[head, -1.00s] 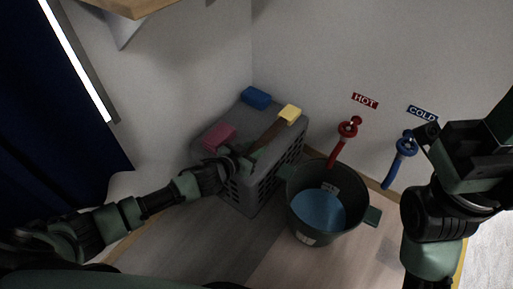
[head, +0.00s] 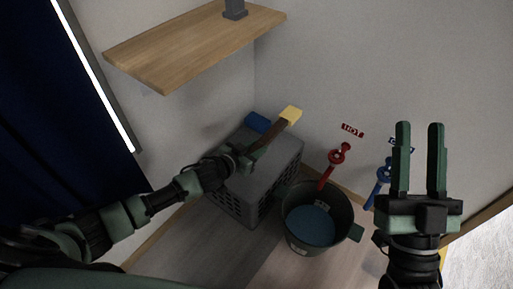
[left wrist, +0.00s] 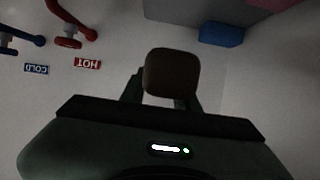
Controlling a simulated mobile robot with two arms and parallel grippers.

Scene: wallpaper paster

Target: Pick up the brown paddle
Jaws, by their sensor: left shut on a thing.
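The brown paddle (head: 270,135) has a long brown handle and a pale yellow block (head: 291,114) at its far end. My left gripper (head: 246,157) is shut on the handle and holds the paddle tilted above the grey crate. In the left wrist view the brown end of the paddle (left wrist: 170,72) shows between the fingers of my left gripper (left wrist: 165,92). My right gripper (head: 419,128) is open and empty at the right, its fingers pointing up in the picture.
The grey crate (head: 238,202) stands in the corner with a blue sponge (head: 256,122) on it. A dark bucket (head: 289,225) of blue liquid stands beside it. Red (head: 333,165) and blue (head: 379,190) taps are on the wall. A wooden shelf (head: 190,45) hangs above.

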